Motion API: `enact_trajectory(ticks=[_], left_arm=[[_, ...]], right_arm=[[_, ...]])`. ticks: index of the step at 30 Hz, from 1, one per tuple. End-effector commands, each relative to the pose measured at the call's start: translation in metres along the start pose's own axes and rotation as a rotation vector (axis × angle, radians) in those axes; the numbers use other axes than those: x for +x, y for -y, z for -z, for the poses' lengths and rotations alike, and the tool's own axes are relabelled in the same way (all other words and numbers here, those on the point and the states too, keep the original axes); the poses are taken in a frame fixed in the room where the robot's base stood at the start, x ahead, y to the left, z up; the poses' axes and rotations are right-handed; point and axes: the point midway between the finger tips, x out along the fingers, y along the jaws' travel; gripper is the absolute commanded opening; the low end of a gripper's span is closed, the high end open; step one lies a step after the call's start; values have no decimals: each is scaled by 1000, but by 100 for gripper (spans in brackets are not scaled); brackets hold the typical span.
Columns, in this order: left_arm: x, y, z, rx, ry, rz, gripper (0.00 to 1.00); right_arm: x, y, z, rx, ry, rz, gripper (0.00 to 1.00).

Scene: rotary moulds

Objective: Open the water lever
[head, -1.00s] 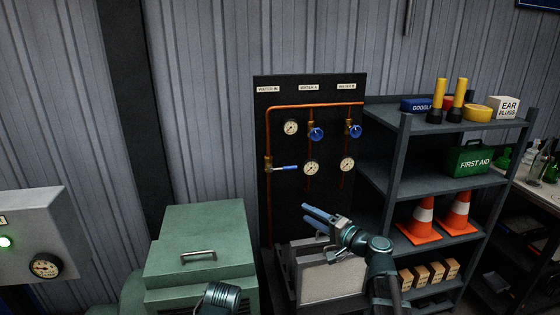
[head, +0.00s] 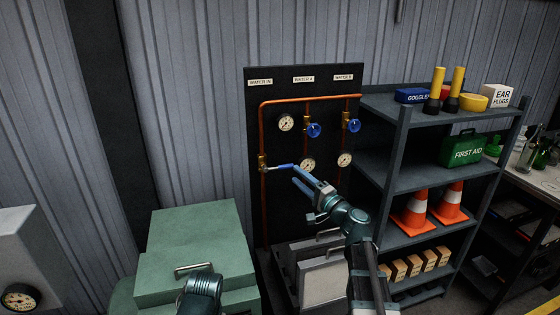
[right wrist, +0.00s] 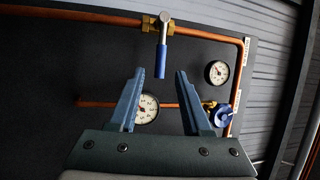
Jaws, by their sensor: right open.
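The water lever (head: 280,166) has a blue handle and sits on a brass valve (head: 262,163) on the left vertical copper pipe, under the WATER IN label (head: 260,82). The handle points right, crosswise to that pipe. In the right wrist view the lever (right wrist: 160,60) shows a silver neck and blue grip, its free end just ahead of the gap between my fingertips. My right gripper (head: 298,176) is open and empty, at the right end of the handle; I see no contact. It also shows in the wrist view (right wrist: 159,76). My left gripper is not visible.
Two round blue valve handles (head: 314,130) (head: 354,125) and several gauges (head: 286,123) share the black panel (head: 285,215). A green cabinet (head: 190,230) stands lower left. A grey shelf (head: 405,180) with cones and boxes stands close on the right.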

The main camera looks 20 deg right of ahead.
Motion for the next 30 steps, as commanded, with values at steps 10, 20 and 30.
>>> enact_trajectory(ticks=[10, 20, 30], left_arm=[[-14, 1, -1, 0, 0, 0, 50], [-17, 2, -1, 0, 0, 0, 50], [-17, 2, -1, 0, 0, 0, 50]], right_arm=[[70, 1, 1, 1, 1, 0, 48], [95, 0, 0, -1, 0, 0, 48], [96, 0, 0, -1, 0, 0, 41]])
